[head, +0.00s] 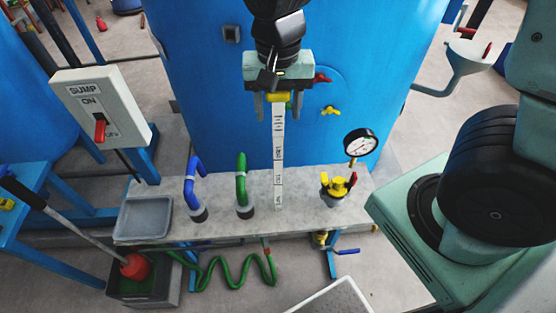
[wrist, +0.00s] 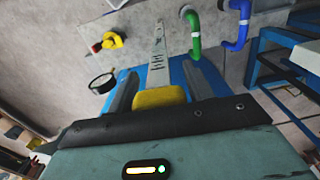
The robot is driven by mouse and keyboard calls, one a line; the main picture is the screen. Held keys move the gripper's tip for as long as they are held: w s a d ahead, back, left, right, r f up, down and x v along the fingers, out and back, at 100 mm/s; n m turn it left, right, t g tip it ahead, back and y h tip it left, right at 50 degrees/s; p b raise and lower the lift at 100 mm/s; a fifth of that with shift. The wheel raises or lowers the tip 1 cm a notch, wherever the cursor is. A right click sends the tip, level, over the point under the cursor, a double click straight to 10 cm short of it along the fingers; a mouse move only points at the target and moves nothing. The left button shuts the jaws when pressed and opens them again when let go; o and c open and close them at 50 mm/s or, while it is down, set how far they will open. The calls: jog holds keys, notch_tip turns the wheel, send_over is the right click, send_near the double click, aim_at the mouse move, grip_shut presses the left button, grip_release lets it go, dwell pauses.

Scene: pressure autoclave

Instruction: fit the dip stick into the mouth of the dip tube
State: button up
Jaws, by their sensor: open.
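The dip stick (head: 278,150) is a pale strip with dark markings and a yellow top block. It hangs or stands upright in front of the blue tank, its lower end appearing near the grey ledge; I cannot tell whether it touches. It also shows in the wrist view (wrist: 157,48). My gripper (head: 278,106) is open, pointing down, with the yellow block between its fingers. In the wrist view, the yellow block (wrist: 160,97) lies between the two dark fingers, with gaps beside it. I cannot make out the dip tube's mouth for certain; the stick may hide it.
On the grey ledge (head: 225,229) stand a blue bent pipe (head: 192,180), a green bent pipe (head: 241,180), a grey tray (head: 145,218) and a yellow valve (head: 338,188) with a gauge (head: 360,144). The blue tank (head: 205,95) rises close behind. A sump switch box (head: 100,108) is at left.

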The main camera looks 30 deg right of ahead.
grip_shut()
jog(key=shift+r, duration=0.15)
